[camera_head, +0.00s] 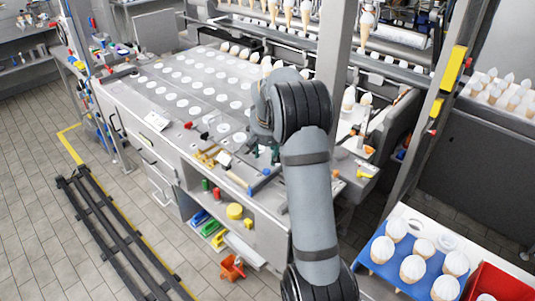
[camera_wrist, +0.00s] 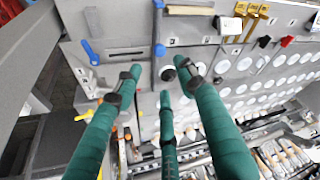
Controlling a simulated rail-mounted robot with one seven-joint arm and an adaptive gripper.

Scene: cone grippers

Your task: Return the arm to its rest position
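My arm (camera_head: 308,190) rises through the middle of the head view and bends over at its upper joint. My gripper (camera_wrist: 158,82) shows in the wrist view as three green fingers, spread apart with nothing held between them. Beyond the fingertips is the grey machine top with round white openings (camera_wrist: 247,104). In the head view the gripper is mostly hidden behind the arm; small dark green parts show near the front edge of the machine.
The machine top (camera_head: 190,84) has rows of white circles, with tools (camera_head: 207,155) near its front edge. A blue tray (camera_head: 381,268) of cones and a red bin (camera_head: 497,283) stand at lower right. A post (camera_head: 333,60) rises behind my arm. A floor rail (camera_head: 115,235) lies left.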

